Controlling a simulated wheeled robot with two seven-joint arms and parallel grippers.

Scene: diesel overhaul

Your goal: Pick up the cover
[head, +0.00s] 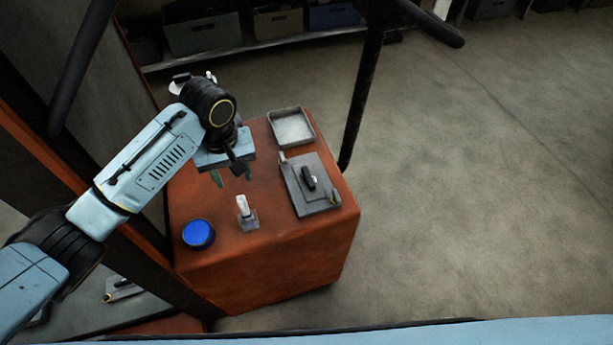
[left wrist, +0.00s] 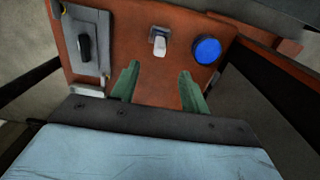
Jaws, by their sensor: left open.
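A flat grey plate with a black handle on top, which looks like the cover (head: 322,204), lies on the right side of the orange-red bench (head: 290,248). The plate is at the upper left in the left wrist view (left wrist: 88,63), handle facing up. My left gripper (head: 232,177) hangs above the bench, to the left of the plate in the head view. Its two green fingers are apart with nothing between them, as the left wrist view (left wrist: 159,73) also shows. My right gripper is not in view.
A shallow grey tray (head: 292,129) sits at the bench's back right. Shelves with bins (head: 203,35) stand behind. A dark post rises behind the bench.

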